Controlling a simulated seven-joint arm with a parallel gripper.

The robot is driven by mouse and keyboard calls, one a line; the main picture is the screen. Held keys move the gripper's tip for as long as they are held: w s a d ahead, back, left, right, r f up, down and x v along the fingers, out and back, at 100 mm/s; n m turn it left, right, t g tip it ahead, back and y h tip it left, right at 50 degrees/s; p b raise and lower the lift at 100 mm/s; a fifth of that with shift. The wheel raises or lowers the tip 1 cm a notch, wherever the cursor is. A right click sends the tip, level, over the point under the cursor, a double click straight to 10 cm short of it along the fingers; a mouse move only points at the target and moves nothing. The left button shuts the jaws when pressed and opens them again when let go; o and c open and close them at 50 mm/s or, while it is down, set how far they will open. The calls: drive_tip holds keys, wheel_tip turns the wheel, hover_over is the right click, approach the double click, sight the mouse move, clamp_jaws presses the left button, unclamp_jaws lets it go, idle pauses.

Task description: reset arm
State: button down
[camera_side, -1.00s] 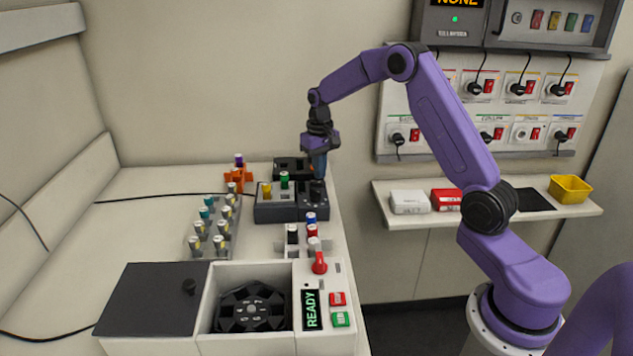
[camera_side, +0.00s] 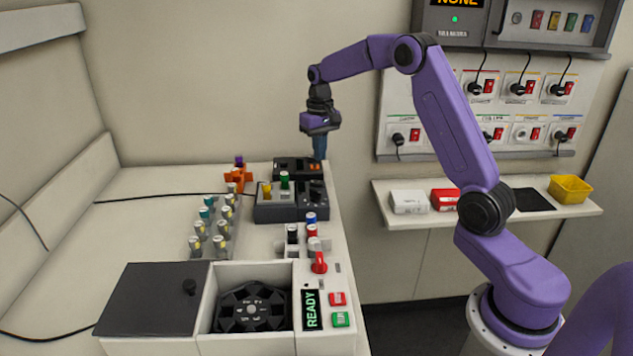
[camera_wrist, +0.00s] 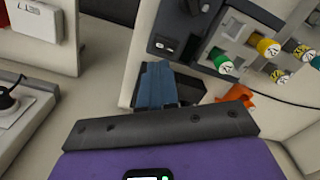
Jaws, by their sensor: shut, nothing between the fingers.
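My gripper (camera_side: 320,152) points down above the right edge of the bench, beside the dark box at the back (camera_side: 292,165). Its blue fingers are shut and empty, and they show at the middle of the wrist view (camera_wrist: 157,85). The purple wrist above the fingers is clear of the bench. The exact gap between the fingertips and the surface below cannot be told.
A dark grey block (camera_side: 280,213) holds yellow- and green-capped vials. An orange holder (camera_side: 237,180) stands behind it. A rack of several vials (camera_side: 213,230), a centrifuge rotor (camera_side: 250,308) and a red lever (camera_side: 319,263) are nearer. A wall shelf (camera_side: 545,213) lies right.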

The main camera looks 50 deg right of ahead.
drive_tip(key=s+a+r+n, duration=0.3)
drive_tip(key=s+a+n, duration=0.4)
drive_tip(key=s+a, duration=0.95)
drive_tip(key=s+a+f+n, duration=0.1)
drive_tip(key=s+n, duration=0.3)
drive_tip(key=s, duration=0.7)
drive_tip(key=s+a+f+n, duration=0.1)
drive_tip(key=s+n, duration=0.3)
drive_tip(key=s, duration=0.7)
drive_tip(key=shift+s+a+n, duration=0.3)
drive_tip(key=shift+r, duration=0.1)
